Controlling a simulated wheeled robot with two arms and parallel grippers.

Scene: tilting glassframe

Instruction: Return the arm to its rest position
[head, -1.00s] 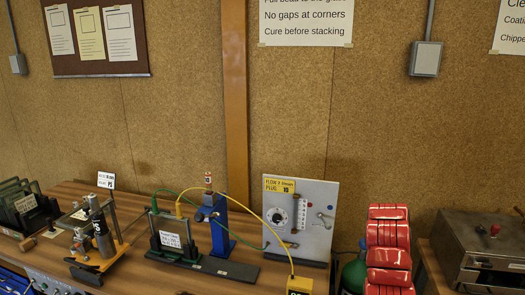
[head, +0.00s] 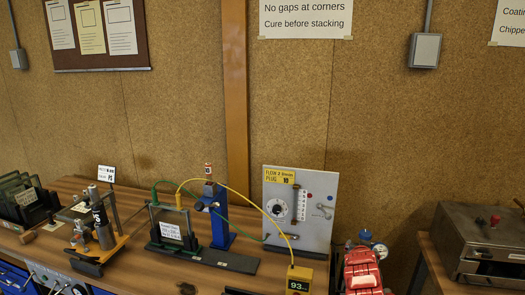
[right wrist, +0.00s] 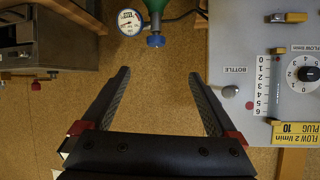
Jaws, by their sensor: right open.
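My right gripper (right wrist: 160,100) is open in the right wrist view, with nothing between its two black fingers. Past the fingertips hang a round gauge (right wrist: 130,21) and a blue knob (right wrist: 155,41) on a green bottle, seen upside down and apart from the fingers. Part of my red right arm shows at the bottom right of the head view; its fingers cannot be made out there. My left gripper is not in view.
The flow panel (head: 318,210) stands on the wooden bench, right of a blue post (head: 221,222) and a small dark frame (head: 172,238). A yellow meter (head: 299,281) sits in front. A metal box (head: 490,240) stands on the right-hand table.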

